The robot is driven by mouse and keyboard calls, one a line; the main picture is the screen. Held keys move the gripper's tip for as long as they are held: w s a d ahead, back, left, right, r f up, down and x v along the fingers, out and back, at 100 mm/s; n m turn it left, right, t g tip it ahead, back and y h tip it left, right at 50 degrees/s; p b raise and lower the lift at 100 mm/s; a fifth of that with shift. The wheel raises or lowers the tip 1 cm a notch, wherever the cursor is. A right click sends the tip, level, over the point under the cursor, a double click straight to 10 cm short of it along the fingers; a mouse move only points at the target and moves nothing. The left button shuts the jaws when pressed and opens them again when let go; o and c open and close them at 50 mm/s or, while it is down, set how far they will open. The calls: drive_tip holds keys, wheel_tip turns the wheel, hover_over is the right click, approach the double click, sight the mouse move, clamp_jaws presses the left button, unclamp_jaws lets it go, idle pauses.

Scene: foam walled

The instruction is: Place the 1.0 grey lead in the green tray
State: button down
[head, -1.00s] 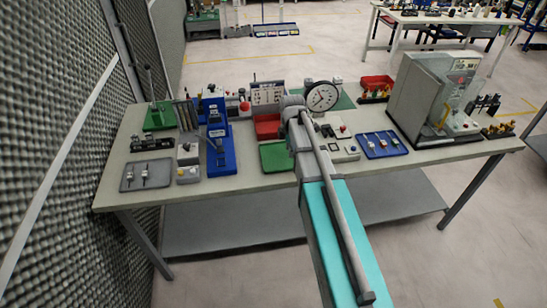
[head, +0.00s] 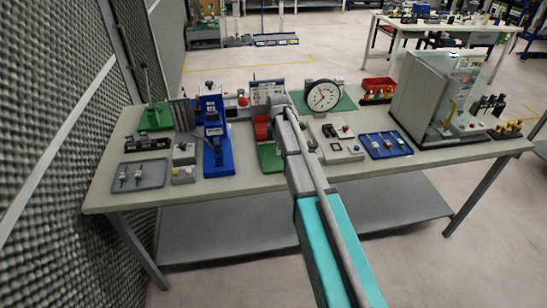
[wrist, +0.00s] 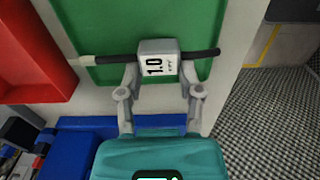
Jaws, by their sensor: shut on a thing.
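The 1.0 grey lead (wrist: 158,62) has a grey block with a "1.0" label, a dark rod-like part to each side and a pale tip at the left. My gripper (wrist: 160,80) is shut on its block in the wrist view. The green tray (wrist: 140,18) lies beneath and beyond the lead there; whether they touch I cannot tell. In the head view the green tray (head: 268,158) shows at the bench's front middle, partly covered by my arm. My gripper's fingers and the lead are hidden by the arm there.
A red tray (wrist: 28,50) lies left of the green one in the wrist view. In the head view a blue press-like device (head: 217,145) stands to the left, a dial gauge (head: 322,96) behind right, and a blue tray (head: 385,144) with several leads further right.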

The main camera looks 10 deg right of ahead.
sight(276, 159)
idle(0.3)
drive_tip(key=shift+w+a+f+b, duration=0.15)
drive_tip(key=shift+w+f+b, duration=0.3)
drive_tip(key=shift+f+b, duration=1.55)
drive_tip(key=shift+f, duration=0.1)
drive_tip(key=shift+c, duration=1.3)
unclamp_jaws()
wheel_tip(276, 159, up, 12)
drive_tip(key=p, duration=1.2)
